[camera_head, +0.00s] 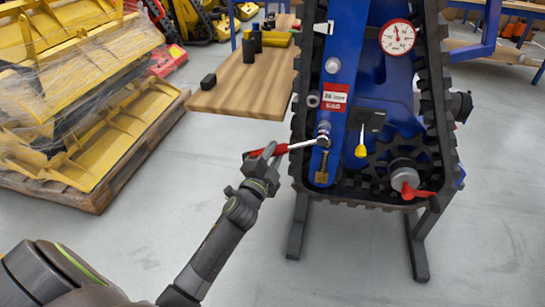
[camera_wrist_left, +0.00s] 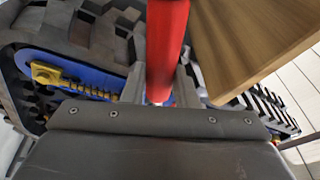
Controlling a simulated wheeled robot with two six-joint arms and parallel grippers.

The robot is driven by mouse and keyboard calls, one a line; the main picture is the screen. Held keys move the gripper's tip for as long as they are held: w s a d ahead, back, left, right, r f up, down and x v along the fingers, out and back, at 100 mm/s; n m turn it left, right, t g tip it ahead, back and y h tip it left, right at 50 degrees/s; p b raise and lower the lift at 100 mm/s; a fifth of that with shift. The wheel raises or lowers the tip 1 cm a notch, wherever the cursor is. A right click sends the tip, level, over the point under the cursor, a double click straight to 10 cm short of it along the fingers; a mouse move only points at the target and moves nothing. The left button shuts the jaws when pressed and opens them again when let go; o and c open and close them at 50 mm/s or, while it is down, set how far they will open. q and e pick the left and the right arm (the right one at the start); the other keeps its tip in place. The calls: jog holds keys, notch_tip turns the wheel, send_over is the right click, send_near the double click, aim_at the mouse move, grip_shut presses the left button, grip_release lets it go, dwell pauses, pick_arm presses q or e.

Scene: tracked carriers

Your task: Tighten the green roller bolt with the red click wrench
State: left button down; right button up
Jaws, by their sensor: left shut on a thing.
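The red click wrench (camera_head: 281,149) has a red handle and a silver shaft. My left gripper (camera_head: 266,157) is shut on its handle, and the shaft points right to the blue track frame (camera_head: 345,60). The wrench head meets the frame at a small round fitting (camera_head: 323,128) on its lower left. I cannot tell whether the head is seated on a bolt. No green bolt can be made out; the wrench head may hide it. In the left wrist view the red handle (camera_wrist_left: 166,45) stands between the fingers (camera_wrist_left: 160,88). My right gripper is not in view.
The black rubber track (camera_head: 300,95) surrounds the frame. A yellow-tipped lever (camera_head: 361,150), a red-handled valve (camera_head: 415,192) and a round gauge (camera_head: 397,37) are on it. A wooden bench (camera_head: 240,85) stands behind left. Yellow parts lie on a pallet (camera_head: 110,185) at left.

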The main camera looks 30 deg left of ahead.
pick_arm(q)
jog(key=w+d+f+n+y+b, duration=0.1)
jog(key=d+f+n+b, duration=0.3)
jog(key=b, duration=1)
jog(key=shift+w+d+f+n+t+y+b, duration=0.25)
jog(key=shift+f+n+y, duration=0.35)
jog(key=shift+n, duration=1.1)
dwell(0.4)
jog(key=shift+s, duration=0.1)
jog(key=n+b, duration=0.1)
jog(key=d+n+b, duration=0.1)
jog(key=b, duration=0.1)
jog(key=d+f+y+b, duration=0.1)
jog(key=b, duration=0.1)
jog(key=shift+w+d+f+n, duration=0.1)
jog(key=shift+w+d+n, duration=0.05)
jog(key=shift+w+n, duration=0.2)
dwell(0.3)
